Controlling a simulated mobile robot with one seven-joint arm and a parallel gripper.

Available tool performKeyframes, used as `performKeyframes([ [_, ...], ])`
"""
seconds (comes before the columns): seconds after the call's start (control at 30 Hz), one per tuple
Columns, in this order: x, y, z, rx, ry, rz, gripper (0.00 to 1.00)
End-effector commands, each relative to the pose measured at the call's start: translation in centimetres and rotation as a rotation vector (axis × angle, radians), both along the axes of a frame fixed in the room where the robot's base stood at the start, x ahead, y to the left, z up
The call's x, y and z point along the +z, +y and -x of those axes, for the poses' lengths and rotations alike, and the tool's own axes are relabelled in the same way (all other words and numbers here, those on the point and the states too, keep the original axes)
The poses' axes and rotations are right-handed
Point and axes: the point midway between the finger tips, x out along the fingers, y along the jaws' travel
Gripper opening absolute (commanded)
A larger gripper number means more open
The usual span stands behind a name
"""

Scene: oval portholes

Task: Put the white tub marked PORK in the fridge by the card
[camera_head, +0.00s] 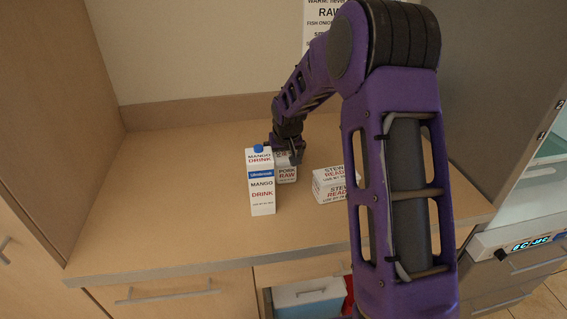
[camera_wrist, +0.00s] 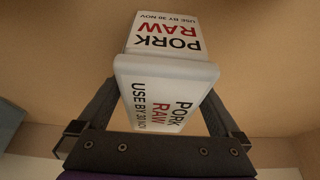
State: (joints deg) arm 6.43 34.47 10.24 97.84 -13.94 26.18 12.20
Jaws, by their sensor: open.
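The white tub marked PORK RAW (camera_head: 287,174) stands on the counter, partly hidden by the drink carton and my gripper. In the wrist view the tub (camera_wrist: 165,75) fills the middle, with PORK RAW and USE BY 30 NOV on two faces. My gripper (camera_head: 288,152) reaches down at the tub from behind. In the wrist view its open fingers (camera_wrist: 160,98) lie on either side of the tub; contact cannot be told. The card (camera_head: 322,22) on the back wall is partly hidden by my arm; WARM, never and RAW can be read. An appliance with a lit display (camera_head: 530,245), perhaps the fridge, is at right.
A mango drink carton (camera_head: 261,182) stands close at the tub's left front. A white STEW READY box (camera_head: 330,184) stands to its right. The counter (camera_head: 160,210) is clear at left.

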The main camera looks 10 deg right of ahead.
Motion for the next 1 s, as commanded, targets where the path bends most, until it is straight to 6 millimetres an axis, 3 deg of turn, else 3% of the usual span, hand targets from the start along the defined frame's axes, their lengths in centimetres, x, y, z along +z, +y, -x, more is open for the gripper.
performKeyframes([
  [0.4,-0.19,0.0,0.0,0.0,0.0,0.0,1.0],
  [0.9,-0.19,0.0,0.0,0.0,0.0,0.0,0.12],
  [1.0,-0.19,0.0,0.0,0.0,0.0,0.0,0.0],
])
